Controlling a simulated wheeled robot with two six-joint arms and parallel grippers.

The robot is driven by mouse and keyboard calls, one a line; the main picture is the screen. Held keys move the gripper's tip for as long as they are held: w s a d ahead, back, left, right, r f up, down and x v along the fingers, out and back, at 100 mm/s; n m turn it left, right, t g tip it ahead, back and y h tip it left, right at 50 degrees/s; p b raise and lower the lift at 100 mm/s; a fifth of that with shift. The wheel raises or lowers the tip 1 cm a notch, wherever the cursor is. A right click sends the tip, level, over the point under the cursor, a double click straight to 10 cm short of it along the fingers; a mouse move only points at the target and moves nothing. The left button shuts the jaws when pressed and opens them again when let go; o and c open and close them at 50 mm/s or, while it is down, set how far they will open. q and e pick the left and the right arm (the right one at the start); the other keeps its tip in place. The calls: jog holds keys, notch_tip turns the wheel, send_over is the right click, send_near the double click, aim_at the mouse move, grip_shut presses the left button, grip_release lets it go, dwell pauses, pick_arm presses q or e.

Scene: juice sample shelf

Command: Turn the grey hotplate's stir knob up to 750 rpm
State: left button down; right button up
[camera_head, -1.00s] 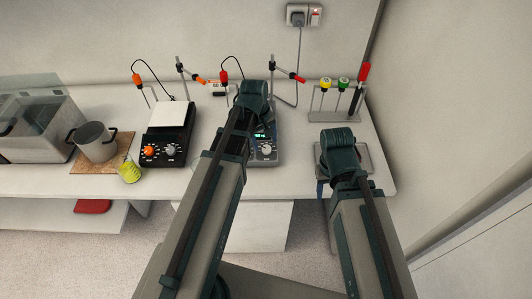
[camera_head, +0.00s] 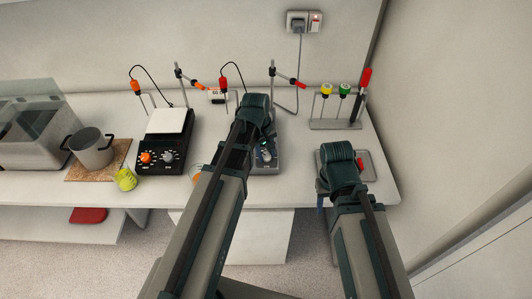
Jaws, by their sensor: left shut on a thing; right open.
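The grey hotplate (camera_head: 266,168) stands on the bench near the middle, mostly behind my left arm. Its light knob (camera_head: 266,155) shows at the front right of its panel, partly covered. The display and the left part of the panel are hidden. My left gripper (camera_head: 265,150) reaches down onto the panel and is shut, apparently around this knob; the fingertips are hard to make out. The knob's setting cannot be read. My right gripper (camera_head: 322,192) is open, low over the right end of the bench, apart from the hotplate; its fingers are largely hidden.
A black hotplate (camera_head: 158,160) with orange and grey knobs stands to the left. A rack (camera_head: 335,124) stands at the back right.

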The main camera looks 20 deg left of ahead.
pick_arm(q)
jog(key=shift+m, duration=0.3)
jog(key=m+y, duration=0.1)
jog(key=m, duration=0.3)
jog(key=shift+d+m+g, duration=0.15)
jog(key=shift+m+g, duration=0.15)
jog(key=shift+m, duration=0.1)
jog(key=m+y, duration=0.1)
jog(key=m, duration=0.1)
jog(key=m+y, duration=0.1)
jog(key=m, duration=0.2)
jog(key=shift+m, duration=0.3)
dwell(0.4)
jog(key=shift+c, duration=2.2)
grip_release()
jog(key=shift+r, duration=0.15)
